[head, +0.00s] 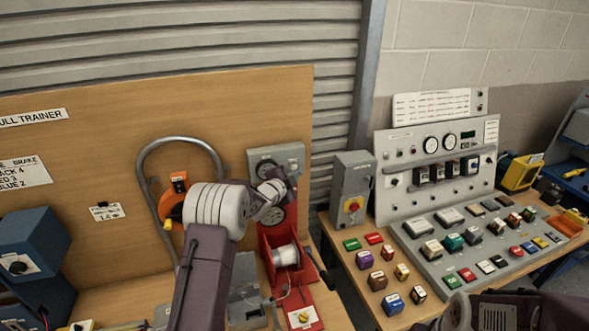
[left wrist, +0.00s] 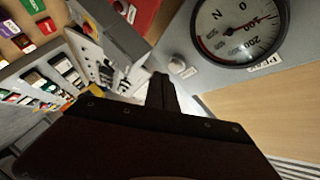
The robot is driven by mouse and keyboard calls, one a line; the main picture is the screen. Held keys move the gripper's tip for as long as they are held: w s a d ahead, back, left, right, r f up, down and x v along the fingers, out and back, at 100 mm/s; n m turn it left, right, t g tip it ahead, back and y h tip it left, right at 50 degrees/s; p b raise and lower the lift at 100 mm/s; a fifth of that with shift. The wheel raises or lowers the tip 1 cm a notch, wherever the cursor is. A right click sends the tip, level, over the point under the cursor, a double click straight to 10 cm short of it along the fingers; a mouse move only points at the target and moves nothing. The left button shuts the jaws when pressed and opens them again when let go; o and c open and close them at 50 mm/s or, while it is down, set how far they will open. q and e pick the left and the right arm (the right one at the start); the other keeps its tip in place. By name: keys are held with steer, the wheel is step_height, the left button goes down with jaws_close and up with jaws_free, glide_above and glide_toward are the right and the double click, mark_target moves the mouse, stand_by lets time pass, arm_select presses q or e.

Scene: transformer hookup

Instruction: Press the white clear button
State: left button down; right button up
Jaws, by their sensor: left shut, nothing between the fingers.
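The white clear button (left wrist: 177,66) is a small round knob on a grey gauge box, beside a large round dial (left wrist: 238,28) in the left wrist view. My left gripper (left wrist: 160,80) is shut and empty. Its tip appears just beside the button in that view; I cannot tell whether they touch. In the head view, my left gripper (head: 277,187) is in front of the grey gauge box (head: 292,152) on the wooden board and hides part of it. The button cannot be made out there. My right gripper is not in view; only part of my right arm shows at the lower right.
A red stand (head: 283,257) is below the gauge box. An orange-and-black device (head: 180,190) and a curved grey hose (head: 143,165) are to the left. On the right, a control console (head: 440,250), loose coloured buttons and a grey switch box (head: 352,185) occupy the bench.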

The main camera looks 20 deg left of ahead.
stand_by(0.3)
arm_select(q)
steer(key=shift+w+a, duration=0.3)
steer(key=shift+w, duration=0.05)
steer(key=shift+w+a, duration=0.2)
steer(key=shift+w, duration=0.15)
stand_by(0.8)
steer(key=shift+s+d+b, duration=0.5)
steer(key=shift+s+b, duration=0.15)
steer(key=shift+s, duration=0.05)
